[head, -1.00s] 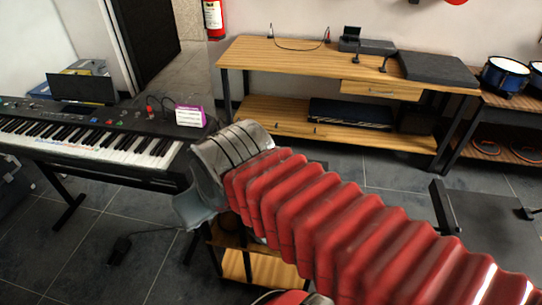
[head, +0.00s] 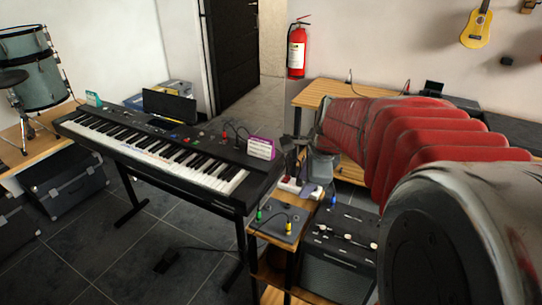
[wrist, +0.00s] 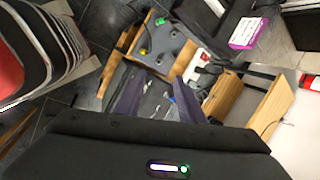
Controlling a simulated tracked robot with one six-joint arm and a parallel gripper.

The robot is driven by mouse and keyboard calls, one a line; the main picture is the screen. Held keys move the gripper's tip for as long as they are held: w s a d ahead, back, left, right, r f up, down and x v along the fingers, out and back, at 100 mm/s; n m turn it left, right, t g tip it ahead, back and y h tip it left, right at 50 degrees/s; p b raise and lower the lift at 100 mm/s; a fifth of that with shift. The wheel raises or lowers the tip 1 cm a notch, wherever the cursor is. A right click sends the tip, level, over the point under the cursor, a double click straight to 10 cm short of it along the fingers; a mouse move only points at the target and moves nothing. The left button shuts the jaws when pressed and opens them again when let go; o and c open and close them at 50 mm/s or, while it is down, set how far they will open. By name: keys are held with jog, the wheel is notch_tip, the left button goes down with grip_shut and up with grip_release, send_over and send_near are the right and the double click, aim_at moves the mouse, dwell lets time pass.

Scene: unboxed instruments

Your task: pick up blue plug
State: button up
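The blue plug (head: 333,200) is a small blue spot at the top of a black amplifier-like box (head: 338,262) in the head view. In the wrist view, the blue plug (wrist: 171,99) shows between the fingers, over the dark box. My gripper (wrist: 161,78) is open, with its two purple-grey fingers spread apart and nothing held. In the head view, my gripper (head: 314,172) hangs above the box and the small stand, partly hidden by my red-sleeved arm. The distance between fingers and plug cannot be told.
A grey box (head: 278,222) with a green plug (head: 259,215) and a yellow plug (head: 288,229) sits on a small wooden stand. A white power strip (head: 297,186) is close behind. The keyboard (head: 165,150) stands at left. Open floor lies below it.

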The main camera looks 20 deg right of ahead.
jog(key=w+d+f+m, duration=0.1)
jog(key=d+f+m, duration=0.3)
jog(key=d+m, duration=0.3)
jog(key=w+d+f+m, duration=0.1)
jog(key=d+f+m, duration=0.3)
jog(key=d+m, duration=0.3)
jog(key=d, duration=0.4)
jog(key=shift+w, duration=0.3)
send_over(334, 197)
jog(key=s, duration=0.2)
jog(key=shift+s+a+f, duration=0.1)
jog(key=shift+f, duration=1.85)
jog(key=shift+s+a+f, duration=0.1)
jog(key=shift+f, duration=1.85)
jog(key=shift+f, duration=0.1)
jog(key=shift+x, duration=2.55)
jog(key=shift+w+d, duration=0.1)
jog(key=shift+d, duration=0.05)
